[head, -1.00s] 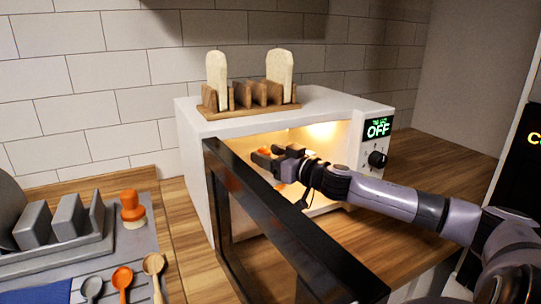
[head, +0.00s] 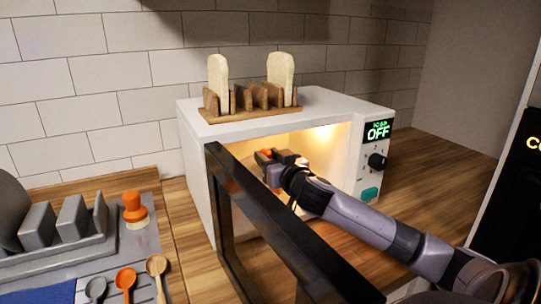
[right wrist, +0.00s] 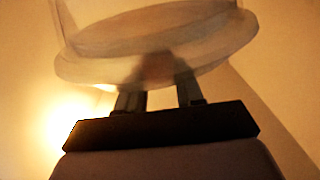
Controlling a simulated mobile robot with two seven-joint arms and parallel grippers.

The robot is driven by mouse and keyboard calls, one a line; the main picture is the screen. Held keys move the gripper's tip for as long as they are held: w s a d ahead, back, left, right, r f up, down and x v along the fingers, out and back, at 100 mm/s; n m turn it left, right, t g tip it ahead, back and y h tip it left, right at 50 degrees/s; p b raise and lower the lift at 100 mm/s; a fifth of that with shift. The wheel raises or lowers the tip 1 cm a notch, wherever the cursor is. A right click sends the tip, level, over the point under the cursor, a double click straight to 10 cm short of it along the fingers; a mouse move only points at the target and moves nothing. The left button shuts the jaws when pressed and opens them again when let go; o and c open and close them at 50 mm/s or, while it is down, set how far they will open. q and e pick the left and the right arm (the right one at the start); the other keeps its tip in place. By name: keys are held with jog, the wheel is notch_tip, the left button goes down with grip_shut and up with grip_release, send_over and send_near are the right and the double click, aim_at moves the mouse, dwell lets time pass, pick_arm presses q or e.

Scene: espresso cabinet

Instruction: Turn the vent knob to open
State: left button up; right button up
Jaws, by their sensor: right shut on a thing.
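My right gripper (head: 267,160) is inside the lit white oven, reaching in past the open door. It is shut on a small orange part, apparently the vent knob (head: 264,153), mostly hidden by the fingers. In the right wrist view both fingers (right wrist: 158,95) meet the middle of a pale, translucent round cover (right wrist: 205,38). A blurred reddish-brown patch (right wrist: 155,68) shows between the fingertips. Which way the knob is turned cannot be told. My left gripper is not in view.
The oven's black-framed door (head: 280,225) stands open beside my right arm. The oven's white top (head: 335,103) bears a wooden toast rack (head: 240,108) with two slices.

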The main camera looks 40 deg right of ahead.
jog(key=shift+w+a+m+g+h+b, duration=0.1)
jog(key=shift+m+g+h+b, duration=0.1)
jog(key=shift+m+g+h, duration=0.4)
jog(key=shift+a+m+g+h+b, duration=0.1)
jog(key=shift+m+g+h+b, duration=0.1)
jog(key=shift+m+h, duration=0.65)
jog(key=shift+h, duration=0.55)
jog(key=o, duration=1.1)
jog(key=shift+c, duration=0.2)
jog(key=shift+s+a+f, duration=0.1)
jog(key=shift+s+a, duration=0.15)
jog(key=shift+s, duration=0.1)
jog(key=b+v, duration=0.1)
jog(key=v, duration=0.5)
jog(key=shift+s, duration=0.15)
